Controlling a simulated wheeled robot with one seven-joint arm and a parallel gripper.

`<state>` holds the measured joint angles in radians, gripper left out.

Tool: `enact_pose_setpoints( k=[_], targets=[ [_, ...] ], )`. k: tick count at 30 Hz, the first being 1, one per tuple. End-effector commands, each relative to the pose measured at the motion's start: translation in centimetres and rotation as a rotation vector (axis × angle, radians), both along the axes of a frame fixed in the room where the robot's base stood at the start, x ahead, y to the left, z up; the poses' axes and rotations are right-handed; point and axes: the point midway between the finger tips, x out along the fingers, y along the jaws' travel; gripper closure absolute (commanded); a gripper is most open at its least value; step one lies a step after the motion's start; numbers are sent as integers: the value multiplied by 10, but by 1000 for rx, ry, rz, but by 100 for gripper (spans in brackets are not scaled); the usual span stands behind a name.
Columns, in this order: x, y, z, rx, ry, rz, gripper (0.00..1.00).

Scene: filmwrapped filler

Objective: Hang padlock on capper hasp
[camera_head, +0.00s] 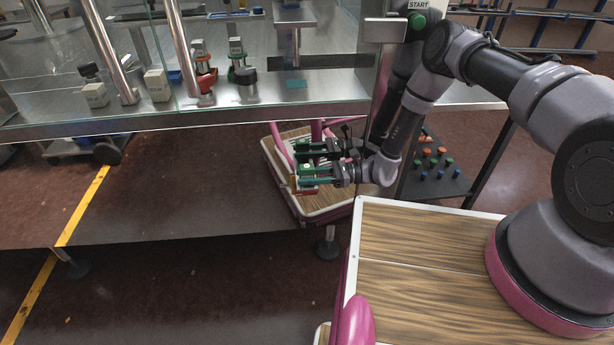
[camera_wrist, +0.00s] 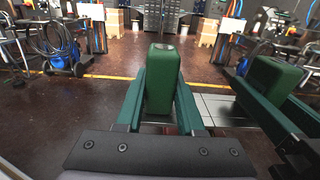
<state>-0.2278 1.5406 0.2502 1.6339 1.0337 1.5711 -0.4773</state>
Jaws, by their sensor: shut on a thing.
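My gripper (camera_head: 304,166) is stretched out to the left in the head view, below the front edge of the machine's steel counter. Its two green fingers are shut on a green block that looks like the padlock's body (camera_wrist: 163,80). In the wrist view the block stands upright between the fingertips. Its shackle cannot be made out. A similar green block and finger at the right of the wrist view look like a mirror reflection. I cannot make out the hasp in either view.
The steel counter edge (camera_head: 180,120) runs above and left of my gripper. A wood-topped cart (camera_head: 318,205) with pink rails is under the gripper. A shelf with coloured knobs (camera_head: 435,185) stands to the right. A green START button (camera_head: 418,21) sits on the machine.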

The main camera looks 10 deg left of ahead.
Motion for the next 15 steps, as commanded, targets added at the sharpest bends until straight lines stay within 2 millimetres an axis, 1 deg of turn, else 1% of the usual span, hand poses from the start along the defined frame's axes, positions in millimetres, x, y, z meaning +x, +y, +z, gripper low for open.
enact_pose_setpoints(
  k=[11,12,14,15],
  targets=[
    [0,0,-2,-2,-2,0,100],
    [0,0,-2,-2,-2,0,51],
    [0,0,-2,-2,-2,0,29],
    [0,0,-2,-2,-2,0,28]
  ],
)
